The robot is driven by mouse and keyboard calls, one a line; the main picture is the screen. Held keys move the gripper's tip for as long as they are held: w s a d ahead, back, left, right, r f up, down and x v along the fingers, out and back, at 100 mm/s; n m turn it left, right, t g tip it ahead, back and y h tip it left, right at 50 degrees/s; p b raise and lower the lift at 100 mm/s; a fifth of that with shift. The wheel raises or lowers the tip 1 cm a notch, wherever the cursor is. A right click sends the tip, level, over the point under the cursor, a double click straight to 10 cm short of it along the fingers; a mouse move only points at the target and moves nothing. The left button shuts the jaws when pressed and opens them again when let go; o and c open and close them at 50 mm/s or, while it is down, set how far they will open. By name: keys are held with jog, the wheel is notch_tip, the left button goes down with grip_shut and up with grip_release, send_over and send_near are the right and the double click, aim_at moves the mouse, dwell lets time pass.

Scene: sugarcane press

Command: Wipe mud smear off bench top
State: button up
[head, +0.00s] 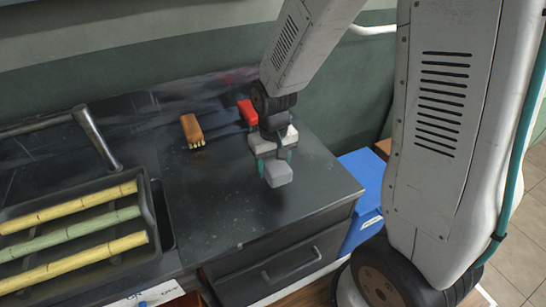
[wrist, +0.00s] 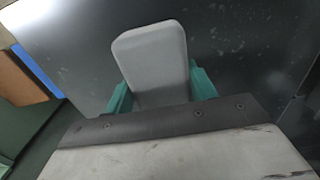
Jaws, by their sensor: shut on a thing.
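My gripper (head: 276,164) is shut on a light grey block (head: 279,177), which sticks out below the teal fingertips. In the wrist view the block (wrist: 152,55) sits between the two teal fingers. The dark grey bench top (head: 215,205) lies beneath it, and the block is over its right part. I cannot tell whether the block touches the surface. Faint pale specks and scuffs show on the bench top, also in the wrist view (wrist: 250,45). I cannot make out a clear mud smear; the arm and block hide part of the surface.
A brown brush (head: 191,129) and a red block (head: 248,112) stand toward the back. A black tray (head: 152,215) with cane stalks (head: 70,240) and a metal handle (head: 97,138) are at left. A blue bin (head: 362,205) is beyond the right edge. The front middle is clear.

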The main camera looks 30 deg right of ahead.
jog(key=shift+r, duration=1.25)
jog(key=shift+w, duration=0.1)
